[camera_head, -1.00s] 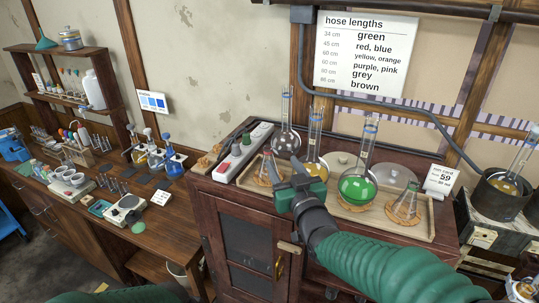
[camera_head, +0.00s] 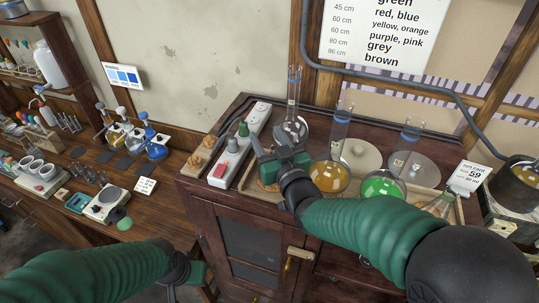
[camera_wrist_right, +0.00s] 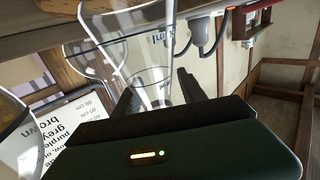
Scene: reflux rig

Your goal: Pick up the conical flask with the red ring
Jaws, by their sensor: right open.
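My right gripper (camera_head: 277,142) is open over the left end of the wooden tray (camera_head: 459,222). In the right wrist view, a clear conical flask (camera_wrist_right: 152,62) has its neck between the open fingers (camera_wrist_right: 160,98); I cannot tell whether they touch it. In the head view my right gripper hides most of this flask. I cannot make out a red ring on either one. My left gripper (camera_head: 193,277) is low, in front of the cabinet, and its jaws are not clear.
Round flasks with amber (camera_head: 328,176) and green liquid (camera_head: 382,186) stand close right of my right gripper. A clear long-necked flask (camera_head: 291,128) stands behind it. A white power strip (camera_head: 242,146) lies to its left. A card (camera_head: 469,177) stands at right.

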